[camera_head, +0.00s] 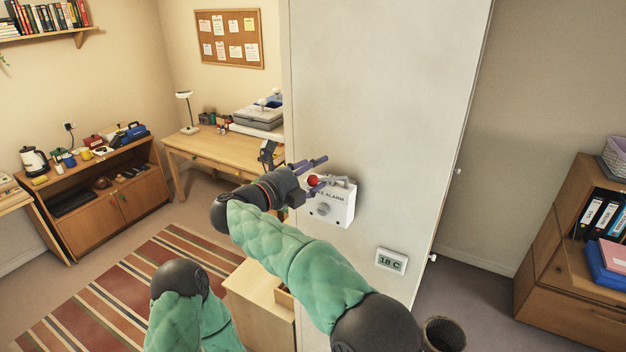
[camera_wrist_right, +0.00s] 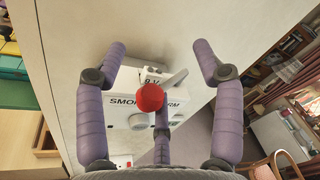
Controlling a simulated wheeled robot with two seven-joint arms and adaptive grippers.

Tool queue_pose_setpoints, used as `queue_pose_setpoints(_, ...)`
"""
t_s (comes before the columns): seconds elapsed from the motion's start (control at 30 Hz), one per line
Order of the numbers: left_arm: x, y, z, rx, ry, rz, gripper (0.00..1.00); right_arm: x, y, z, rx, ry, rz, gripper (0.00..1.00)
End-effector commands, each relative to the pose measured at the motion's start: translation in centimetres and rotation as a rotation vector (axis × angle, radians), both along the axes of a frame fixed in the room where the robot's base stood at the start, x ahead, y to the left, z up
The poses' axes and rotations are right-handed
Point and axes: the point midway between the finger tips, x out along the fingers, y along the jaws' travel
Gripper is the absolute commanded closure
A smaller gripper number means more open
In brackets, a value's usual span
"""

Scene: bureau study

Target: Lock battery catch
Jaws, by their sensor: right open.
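The white smoke alarm (camera_head: 341,211) is fixed to the pale upright panel, its round grey dial low on the front. In the right wrist view, the alarm (camera_wrist_right: 124,107) shows a "9 V" marking at its top. A grey lever, the catch (camera_wrist_right: 175,79), sticks out beside that marking, tilted. A red ball knob (camera_wrist_right: 150,97) stands in front of the alarm; it also shows in the head view (camera_head: 313,181). My right gripper (camera_head: 319,172) is open, its purple fingers spread around the knob without visibly closing on it. In the wrist view, the lower finger partly hides the alarm. My left gripper is out of view.
A thermostat reading 18 C (camera_head: 391,261) is on the panel, below right of the alarm. A wooden desk (camera_head: 205,150) and low cabinet (camera_head: 110,205) stand at left. A shelf unit (camera_head: 560,265) stands at right. A dark bin (camera_head: 443,335) is near the panel's foot.

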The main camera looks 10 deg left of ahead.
Motion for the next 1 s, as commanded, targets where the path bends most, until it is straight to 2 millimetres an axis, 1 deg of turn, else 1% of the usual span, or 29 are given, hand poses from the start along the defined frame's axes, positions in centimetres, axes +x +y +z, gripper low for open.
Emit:
queue_pose_setpoints(0.03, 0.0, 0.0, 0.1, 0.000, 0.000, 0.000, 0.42, -0.2, -0.3, 3.0, 0.014, -0.034, -0.002, 0.48)
queue_pose_setpoints(0.07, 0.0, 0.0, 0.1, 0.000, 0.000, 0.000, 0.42, -0.2, -0.3, 3.7, 0.015, -0.037, -0.002, 0.48)
queue_pose_setpoints(0.1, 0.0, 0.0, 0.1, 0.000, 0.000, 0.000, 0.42, -0.3, -0.3, 4.7, 0.015, -0.040, -0.003, 0.42)
queue_pose_setpoints(0.2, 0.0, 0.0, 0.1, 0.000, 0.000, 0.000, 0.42, -0.4, -0.4, 6.4, 0.017, -0.042, -0.004, 0.26)
queue_pose_setpoints(0.3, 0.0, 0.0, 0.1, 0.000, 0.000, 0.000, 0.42, -0.4, -0.3, 7.5, 0.015, -0.041, -0.002, 0.26)
queue_pose_setpoints(0.43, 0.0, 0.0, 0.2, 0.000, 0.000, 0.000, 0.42, -0.4, -0.3, 8.3, 0.013, -0.038, -0.001, 0.26)
queue_pose_setpoints(0.7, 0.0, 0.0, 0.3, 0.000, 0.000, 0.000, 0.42, -0.4, -0.3, 8.5, 0.013, -0.038, 0.000, 0.26)
queue_pose_setpoints(0.73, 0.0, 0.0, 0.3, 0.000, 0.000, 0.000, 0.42, 0.2, 0.4, 3.4, 0.018, 0.066, 0.000, 0.26)
queue_pose_setpoints(0.83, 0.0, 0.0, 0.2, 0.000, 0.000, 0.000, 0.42, 0.1, 0.5, 3.4, 0.019, 0.066, 0.000, 0.36)
queue_pose_setpoints(0.87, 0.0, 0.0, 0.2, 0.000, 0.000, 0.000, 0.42, 0.0, 0.5, 3.4, 0.019, 0.066, 0.000, 0.44)
queue_pose_setpoints(0.9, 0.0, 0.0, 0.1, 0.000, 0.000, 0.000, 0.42, -0.1, 0.7, 3.3, 0.019, 0.066, 0.000, 0.48)
queue_pose_setpoints(1.0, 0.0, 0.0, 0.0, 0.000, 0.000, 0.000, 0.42, -0.5, 1.1, 2.8, 0.017, 0.071, 0.000, 0.48)
